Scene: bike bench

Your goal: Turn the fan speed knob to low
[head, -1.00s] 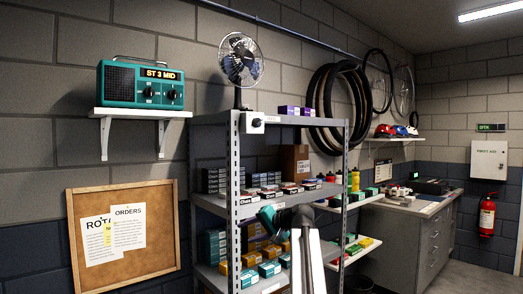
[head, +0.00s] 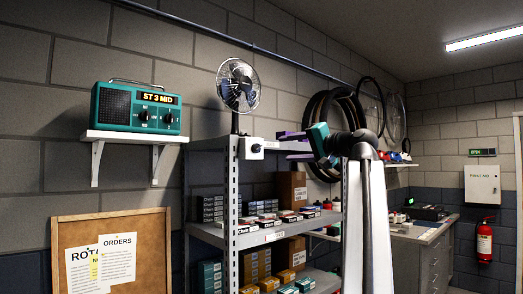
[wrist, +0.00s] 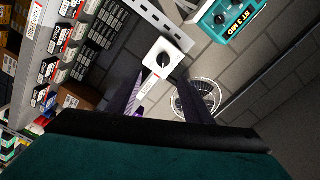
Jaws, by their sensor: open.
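The fan speed control is a white box (head: 250,148) with a dark round knob (head: 256,148) on its face, fixed at the top front corner of the metal shelf. The fan (head: 238,85) stands above it on a dark post. My gripper (head: 284,147) is open and empty, just right of the box at about its height. In the wrist view the knob (wrist: 163,60) lies ahead, between the lines of my two fingers (wrist: 160,78), apparently with a gap. The pointer's exact setting is too small to read.
The metal shelf (head: 232,200) holds several small boxes and cartons below. A teal radio (head: 137,107) sits on a wall shelf (head: 125,135) at left, with a cork board (head: 112,255) beneath. Tyres (head: 325,115) hang behind my arm. Space in front of the knob is clear.

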